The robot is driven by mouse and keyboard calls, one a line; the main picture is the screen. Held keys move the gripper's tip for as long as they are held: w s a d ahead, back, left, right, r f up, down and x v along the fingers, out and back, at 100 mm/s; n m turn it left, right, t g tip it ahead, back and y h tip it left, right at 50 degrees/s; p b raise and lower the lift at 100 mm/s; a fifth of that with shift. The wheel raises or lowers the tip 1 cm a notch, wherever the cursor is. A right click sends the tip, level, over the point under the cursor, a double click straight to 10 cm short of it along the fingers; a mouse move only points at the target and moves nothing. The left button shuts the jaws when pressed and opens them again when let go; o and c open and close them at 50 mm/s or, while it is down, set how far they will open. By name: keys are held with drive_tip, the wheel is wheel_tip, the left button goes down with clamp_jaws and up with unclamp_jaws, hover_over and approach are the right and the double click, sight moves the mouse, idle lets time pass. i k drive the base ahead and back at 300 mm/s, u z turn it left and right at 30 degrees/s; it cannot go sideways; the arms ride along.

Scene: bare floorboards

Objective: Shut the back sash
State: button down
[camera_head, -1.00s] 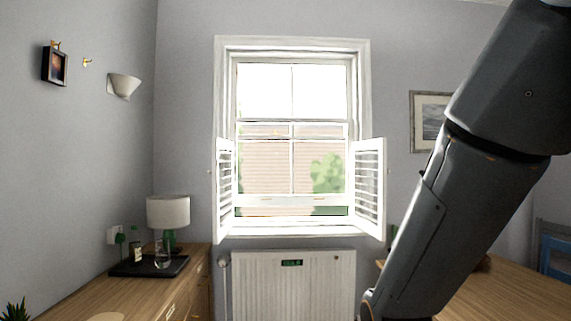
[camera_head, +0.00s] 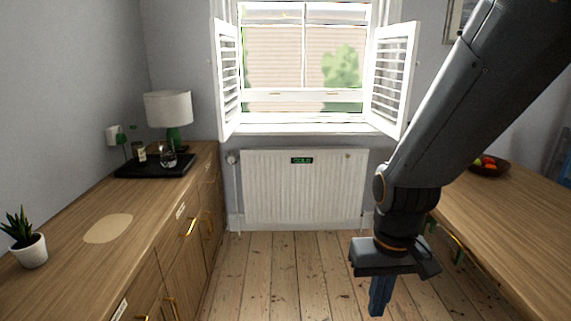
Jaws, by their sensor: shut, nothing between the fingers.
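The white sash window (camera_head: 303,60) is in the back wall, its top cut off by the frame. The sash's bottom rail (camera_head: 300,97) sits a little above the sill (camera_head: 300,128), and a strip of outdoors shows beneath it. Which sash the task calls the back one is not marked. My gripper (camera_head: 380,297) hangs low on the right, pointing down over the floor, in front of the radiator and well short of the window. Its fingers are together and hold nothing.
White louvred shutters stand open at the left (camera_head: 228,78) and right (camera_head: 391,80) of the window. A radiator (camera_head: 303,190) is below it. A wooden cabinet (camera_head: 130,235) lines the left, and a table (camera_head: 505,225) with a fruit bowl (camera_head: 487,165) stands right. Floorboards (camera_head: 285,270) between are clear.

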sight(303, 95)
drive_tip(key=z, duration=0.1)
drive_tip(key=i, duration=3.8)
drive_tip(key=u, duration=0.05)
